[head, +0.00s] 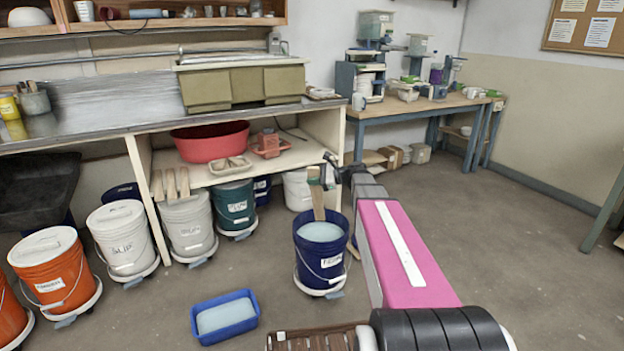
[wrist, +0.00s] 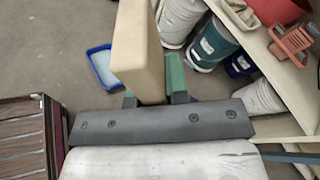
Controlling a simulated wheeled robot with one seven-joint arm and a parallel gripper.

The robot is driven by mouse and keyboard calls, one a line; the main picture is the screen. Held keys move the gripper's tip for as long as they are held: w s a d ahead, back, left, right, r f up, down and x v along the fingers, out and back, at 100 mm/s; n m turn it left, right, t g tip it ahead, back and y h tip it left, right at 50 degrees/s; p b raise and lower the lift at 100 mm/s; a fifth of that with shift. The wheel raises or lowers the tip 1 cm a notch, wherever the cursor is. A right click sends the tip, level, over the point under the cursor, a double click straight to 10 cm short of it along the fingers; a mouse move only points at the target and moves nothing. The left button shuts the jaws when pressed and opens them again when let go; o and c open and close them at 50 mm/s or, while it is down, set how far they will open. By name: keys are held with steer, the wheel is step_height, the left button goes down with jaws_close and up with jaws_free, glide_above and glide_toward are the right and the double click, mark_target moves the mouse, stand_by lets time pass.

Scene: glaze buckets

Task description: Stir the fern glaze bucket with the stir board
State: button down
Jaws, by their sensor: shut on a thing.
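An open dark blue bucket (head: 322,268) of pale blue glaze stands on a wheeled base on the floor, just left of my arm in the head view. Its label is too small to read surely as fern. My gripper (head: 326,178) is above its far rim, shut on the wooden stir board (head: 318,205). The board hangs nearly upright, and its lower end overlaps the bucket opening at the glaze surface; how deep it reaches I cannot tell. In the wrist view the pale board (wrist: 137,45) sits between the green fingers of my gripper (wrist: 152,85).
A blue tub (head: 225,316) of pale liquid lies on the floor to the left. Lidded white (head: 122,238), orange (head: 52,268) and teal (head: 235,208) buckets stand along the bench. Three boards (head: 170,184) stand at a white bucket.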

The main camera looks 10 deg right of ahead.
mark_target(316, 212)
steer(key=shift+w+a+m, duration=0.2)
steer(key=shift+w+m, duration=0.1)
steer(key=shift+w, duration=0.3)
steer(key=shift+f, duration=0.15)
steer(key=shift+w+d+f, duration=0.55)
steer(key=shift+w+f, duration=0.95)
steer(key=shift+f, duration=2.25)
steer(key=shift+w+d+f, duration=0.55)
steer(key=shift+w+f, duration=0.95)
steer(key=shift+f, duration=2.3)
steer(key=shift+w+d+f, duration=0.55)
steer(key=shift+w+f, duration=0.95)
steer(key=shift+f, duration=2.25)
